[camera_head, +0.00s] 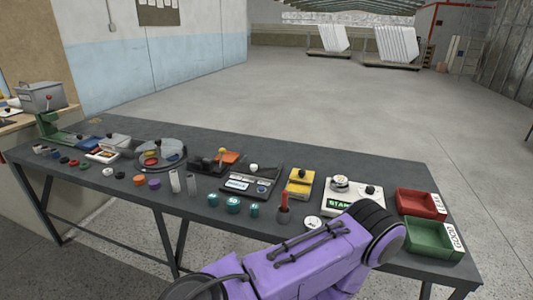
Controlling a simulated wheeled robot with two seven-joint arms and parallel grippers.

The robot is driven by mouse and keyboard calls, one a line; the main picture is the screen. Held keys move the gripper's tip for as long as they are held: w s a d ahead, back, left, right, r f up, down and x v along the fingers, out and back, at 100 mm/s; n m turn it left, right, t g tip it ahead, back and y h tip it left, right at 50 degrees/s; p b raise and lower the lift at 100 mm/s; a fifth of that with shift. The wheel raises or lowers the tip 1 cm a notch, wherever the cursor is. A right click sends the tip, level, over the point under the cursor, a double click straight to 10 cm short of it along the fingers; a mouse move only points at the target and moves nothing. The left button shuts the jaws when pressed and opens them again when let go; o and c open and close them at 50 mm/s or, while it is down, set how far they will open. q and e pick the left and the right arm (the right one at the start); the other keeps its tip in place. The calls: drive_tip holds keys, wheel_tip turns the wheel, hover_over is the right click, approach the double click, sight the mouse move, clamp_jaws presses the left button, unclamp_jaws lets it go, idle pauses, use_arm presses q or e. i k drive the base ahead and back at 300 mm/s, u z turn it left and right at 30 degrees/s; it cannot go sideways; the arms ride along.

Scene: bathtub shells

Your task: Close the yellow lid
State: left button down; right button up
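A small yellow box-like piece (298,184) stands on the dark work table, right of the middle. It has a dark part at its back and a pale patch on top. I take it to be the one with the yellow lid, but it is too small to tell how far the lid is open. A purple arm link of mine crosses the lower right of the view, in front of the table's near edge. Neither gripper is in view.
On the long dark table (385,168), red (424,202) and green (436,235) trays stand at the right end. A white station with a green label (352,195), a red-handled stamp (284,208) and teal knobs (233,204) lie near the yellow piece.

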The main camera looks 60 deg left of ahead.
sight(302, 173)
drive_tip(key=z, duration=0.05)
drive_tip(key=k, duration=0.15)
drive_tip(key=u, duration=1.15)
